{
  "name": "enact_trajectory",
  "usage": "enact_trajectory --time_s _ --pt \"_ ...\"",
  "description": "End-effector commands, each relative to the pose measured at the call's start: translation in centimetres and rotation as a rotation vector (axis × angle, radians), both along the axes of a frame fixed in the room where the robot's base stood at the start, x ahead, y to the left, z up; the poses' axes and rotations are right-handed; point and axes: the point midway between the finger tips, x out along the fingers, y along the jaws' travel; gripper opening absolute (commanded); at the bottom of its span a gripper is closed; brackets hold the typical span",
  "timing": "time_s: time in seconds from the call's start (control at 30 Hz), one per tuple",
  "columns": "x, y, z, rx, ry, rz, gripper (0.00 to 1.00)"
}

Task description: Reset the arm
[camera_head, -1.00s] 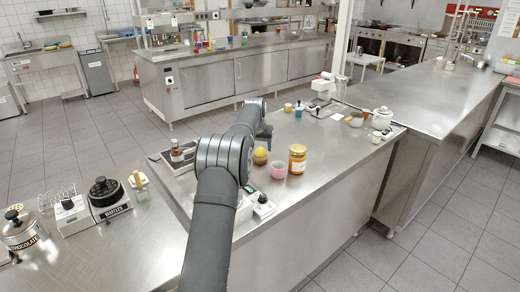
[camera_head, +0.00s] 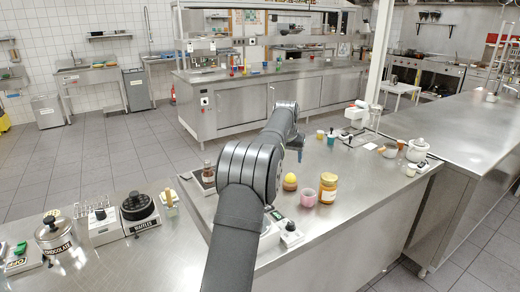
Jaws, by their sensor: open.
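My arm rises from the bottom of the head view, bends at a thick dark elbow (camera_head: 250,175) and reaches over the steel counter (camera_head: 365,212). My gripper (camera_head: 299,154) is small at the far end of the arm, pointing down and open. It shows just behind the egg cup with the yellow top (camera_head: 290,182) in the picture; its height above the counter is hard to judge. I see nothing held in it, though its fingertips are too small to make out clearly.
A waffle maker (camera_head: 138,206) and chocolate pot (camera_head: 55,236) stand left. A white pot (camera_head: 417,150) stands right.

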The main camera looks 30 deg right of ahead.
Motion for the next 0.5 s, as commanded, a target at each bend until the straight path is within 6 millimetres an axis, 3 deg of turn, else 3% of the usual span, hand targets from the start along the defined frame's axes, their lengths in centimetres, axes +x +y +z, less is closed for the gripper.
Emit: enact_trajectory --time_s 0.17,0.5 --pt "0.4 -0.5 -1.8 0.003 0.002 0.000 0.63" --pt "2.0 -2.5 -7.9 0.002 0.002 0.000 0.63"
